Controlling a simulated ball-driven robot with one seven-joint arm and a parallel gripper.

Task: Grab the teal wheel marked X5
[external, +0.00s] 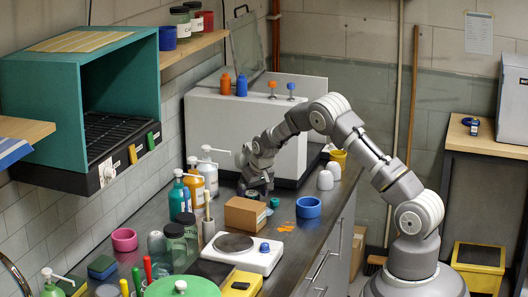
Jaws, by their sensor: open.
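A small teal round thing (274,202), which looks like the wheel, sits on the dark bench top beside a brown cardboard box (244,213). Its X5 mark is too small to read here. My gripper (256,190) is low over the bench, behind the box and just left of the teal thing. It is open, and the teal thing appears apart from it. The fingertips are small and dark in this view, and the box partly hides the area below them.
A blue ring-shaped bowl (308,207) and orange scraps (284,228) lie to the right. A white scale (242,252) stands in front. Pump bottles (208,172) and jars (175,243) crowd the left. White cups (325,180) stand right of my gripper, near a large grey-white box (215,125).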

